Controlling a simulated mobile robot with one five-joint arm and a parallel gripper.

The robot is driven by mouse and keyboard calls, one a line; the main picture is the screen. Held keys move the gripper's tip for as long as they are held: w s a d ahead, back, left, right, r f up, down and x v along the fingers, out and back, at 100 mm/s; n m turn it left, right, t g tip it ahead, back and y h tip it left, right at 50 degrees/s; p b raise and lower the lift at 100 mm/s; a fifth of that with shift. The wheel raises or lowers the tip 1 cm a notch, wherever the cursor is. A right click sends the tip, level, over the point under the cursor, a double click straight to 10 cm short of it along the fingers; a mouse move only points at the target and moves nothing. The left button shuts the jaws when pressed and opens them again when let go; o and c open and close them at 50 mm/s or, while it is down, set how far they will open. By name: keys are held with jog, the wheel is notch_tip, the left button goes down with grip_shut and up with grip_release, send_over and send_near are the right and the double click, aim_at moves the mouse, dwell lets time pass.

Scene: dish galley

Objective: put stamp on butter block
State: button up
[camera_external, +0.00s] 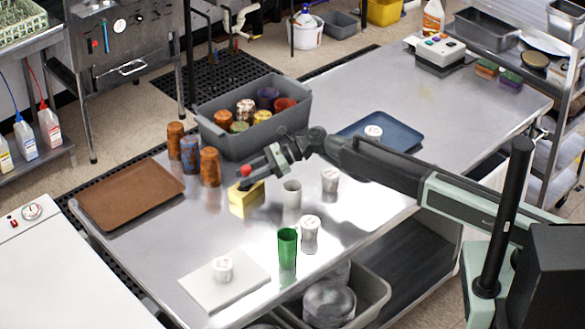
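A yellow butter block (246,201) stands on the steel table, left of the table's middle. A small piece with a red knob (246,170) and a darker part below it, which looks like the stamp, shows directly over the block's top. I cannot tell whether it touches the block. My gripper (259,172) reaches in from the right, its fingertips close beside the red knob and above the block. At this size I cannot tell whether the fingers are shut on the stamp or apart from it.
White cups (291,194) and a green tumbler (287,248) stand right and front of the block. Patterned cups (210,166) stand behind-left, before a grey bin (214,139). A brown tray (131,211), white board (203,284) and blue tray (398,143) lie around.

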jog(key=shift+r, duration=0.2)
jog(key=p+v, duration=0.4)
jog(key=v, duration=0.8)
jog(key=shift+p, duration=0.3)
jog(key=shift+s, duration=0.1)
